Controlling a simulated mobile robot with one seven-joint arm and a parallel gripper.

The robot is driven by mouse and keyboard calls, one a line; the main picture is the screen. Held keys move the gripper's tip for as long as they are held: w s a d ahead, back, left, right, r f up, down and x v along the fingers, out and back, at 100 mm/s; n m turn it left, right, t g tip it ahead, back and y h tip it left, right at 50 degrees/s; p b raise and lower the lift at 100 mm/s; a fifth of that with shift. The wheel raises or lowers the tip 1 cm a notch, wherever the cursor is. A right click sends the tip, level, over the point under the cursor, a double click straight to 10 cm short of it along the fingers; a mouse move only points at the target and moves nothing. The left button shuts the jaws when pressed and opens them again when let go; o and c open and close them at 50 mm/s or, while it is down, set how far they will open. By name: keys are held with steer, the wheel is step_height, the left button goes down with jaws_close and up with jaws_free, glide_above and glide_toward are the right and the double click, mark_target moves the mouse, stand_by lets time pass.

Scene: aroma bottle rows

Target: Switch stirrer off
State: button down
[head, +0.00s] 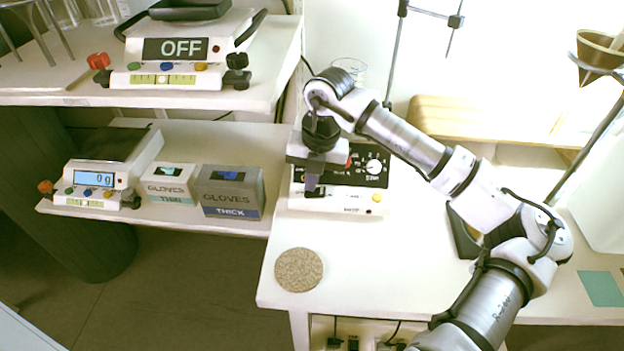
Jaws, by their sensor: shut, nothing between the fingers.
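The stirrer (345,203) stands on the right-hand table in the head view, a white unit with a black control panel. A white round dial (374,166) is on the panel's right part, and a small yellow button (377,198) is below it. My gripper (312,190) is shut and empty, fingers pointing down in front of the left part of the stirrer's front. It hides that part of the panel and any switch there; I cannot tell if it touches. My wrist covers much of the stirrer's top.
A scale reading OFF (182,50) is on the upper left shelf. Below it are another scale (95,180) and two glove boxes (171,190), (230,192). A round cork mat (299,270) lies in front of the stirrer. The table right of the mat is clear.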

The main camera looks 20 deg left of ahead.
steer(key=shift+d+f, duration=0.15)
steer(key=shift+f, duration=0.05)
steer(key=shift+w+d+r, duration=0.1)
steer(key=shift+w+d, duration=0.15)
steer(key=shift+d, duration=0.45)
steer(key=shift+r, duration=0.15)
steer(key=shift+w+r, duration=0.1)
steer(key=shift+r, duration=0.25)
step_height(320, 180, up, 13)
steer(key=d, duration=0.1)
steer(key=shift+w+d+p, duration=0.15)
steer(key=shift+d+p, duration=0.15)
steer(key=shift+d, duration=0.1)
